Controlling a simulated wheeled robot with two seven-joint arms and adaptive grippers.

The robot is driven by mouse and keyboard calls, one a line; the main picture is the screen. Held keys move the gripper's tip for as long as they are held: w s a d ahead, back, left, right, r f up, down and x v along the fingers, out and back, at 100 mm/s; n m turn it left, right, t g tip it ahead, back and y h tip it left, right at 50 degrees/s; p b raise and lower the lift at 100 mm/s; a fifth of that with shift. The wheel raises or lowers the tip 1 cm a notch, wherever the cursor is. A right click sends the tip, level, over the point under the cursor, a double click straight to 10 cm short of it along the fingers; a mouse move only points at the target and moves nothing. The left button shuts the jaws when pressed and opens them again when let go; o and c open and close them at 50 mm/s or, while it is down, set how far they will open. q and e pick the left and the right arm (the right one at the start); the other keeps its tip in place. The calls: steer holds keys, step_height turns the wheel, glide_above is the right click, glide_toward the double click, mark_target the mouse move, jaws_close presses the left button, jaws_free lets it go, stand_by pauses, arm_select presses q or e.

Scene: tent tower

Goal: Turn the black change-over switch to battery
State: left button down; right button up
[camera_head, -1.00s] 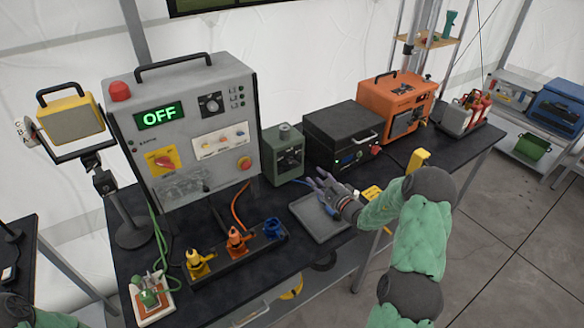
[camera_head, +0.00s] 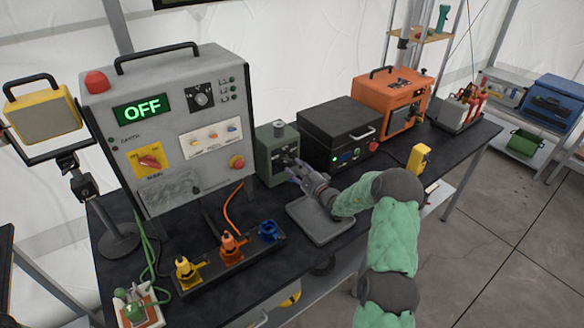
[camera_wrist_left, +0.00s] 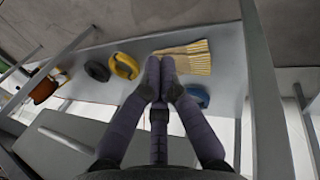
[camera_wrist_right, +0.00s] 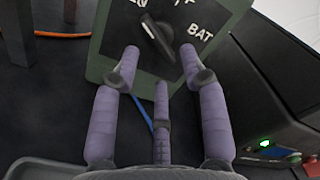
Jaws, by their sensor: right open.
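The black change-over switch (camera_wrist_right: 157,38) is a rotary knob on the front of a green box (camera_wrist_right: 222,14). "BAT" is printed to its right in the right wrist view, with partly cut-off labels along the top. The knob lies slanted from upper left to lower right, with a white mark near its upper left. The green box (camera_head: 277,165) stands beside the grey panel in the head view. My right gripper (camera_wrist_right: 160,60) is open, fingertips either side of the knob's lower end, no clear contact visible. My left gripper (camera_wrist_left: 160,68) is shut and empty, away from the box.
The grey panel (camera_head: 205,120) reading OFF stands left of the green box; a black unit (camera_head: 340,130) stands close on its right. A grey tray (camera_head: 322,222) lies under my right forearm. Plugs on a black strip (camera_head: 228,255) sit in front. A shelf (camera_wrist_left: 115,60) is below my left gripper.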

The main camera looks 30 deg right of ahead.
mark_target(287, 160)
steer(key=shift+w+a, duration=0.15)
steer(key=shift+w, duration=1.4)
jaws_close()
steer(key=m+p, duration=0.2)
steer(key=m, duration=0.6)
steer(key=a+m+p, duration=0.1)
steer(key=m, duration=0.7)
steer(key=m+p, duration=0.2)
steer(key=m, duration=0.5)
steer(key=shift+s+a+r+m+p, duration=0.1)
steer(key=shift+a+r+m+p, duration=0.15)
steer(key=shift+r+m+p, duration=0.15)
